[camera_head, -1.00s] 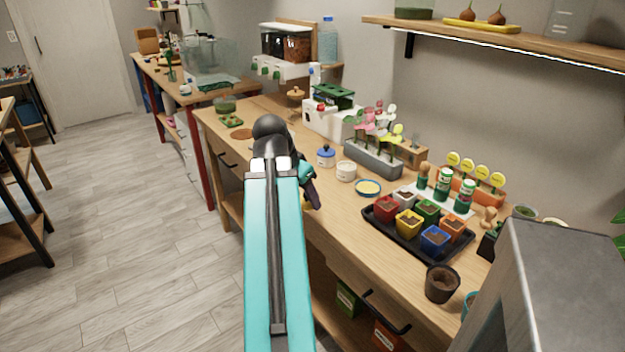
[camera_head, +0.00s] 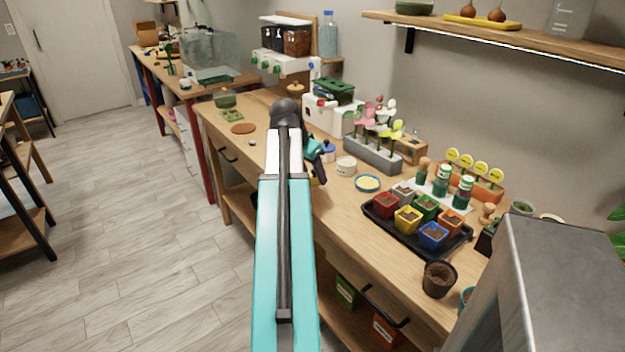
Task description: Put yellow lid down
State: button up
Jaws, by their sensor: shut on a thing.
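My gripper (camera_head: 318,174) is left of the middle, over the front edge of the wooden bench, largely hidden behind my own arm. It is shut, and a small yellow patch at its fingers looks like the edge of the yellow lid (camera_head: 323,181); most of the lid is hidden. An open white pot (camera_head: 346,168) stands on the bench just right of the gripper. A white jar with a blue lid (camera_head: 328,151) stands behind the gripper, partly covered by it. A round blue-rimmed dish with a yellow inside (camera_head: 368,184) lies right of the white pot.
A black tray (camera_head: 400,237) of coloured soil pots stands to the right, with a dark pot (camera_head: 440,279) in front. A grey planter of flowers (camera_head: 372,155) stands behind. A brown disc (camera_head: 243,129) and a small white item (camera_head: 252,143) lie left; bench around them is mostly clear.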

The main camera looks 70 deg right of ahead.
aim_at(312, 175)
jog(key=shift+w+d, duration=0.1)
jog(key=shift+d, duration=0.45)
jog(key=shift+w+d+f, duration=0.1)
jog(key=shift+d+f, duration=0.1)
jog(key=shift+d, duration=0.5)
jog(key=shift+a+f+p, duration=0.1)
jog(key=shift+f+p, duration=0.2)
jog(key=shift+f, duration=1.4)
jog(key=shift+f, duration=0.1)
jog(key=o, duration=1)
jog(key=v, duration=1.2)
jog(key=shift+b, duration=0.3)
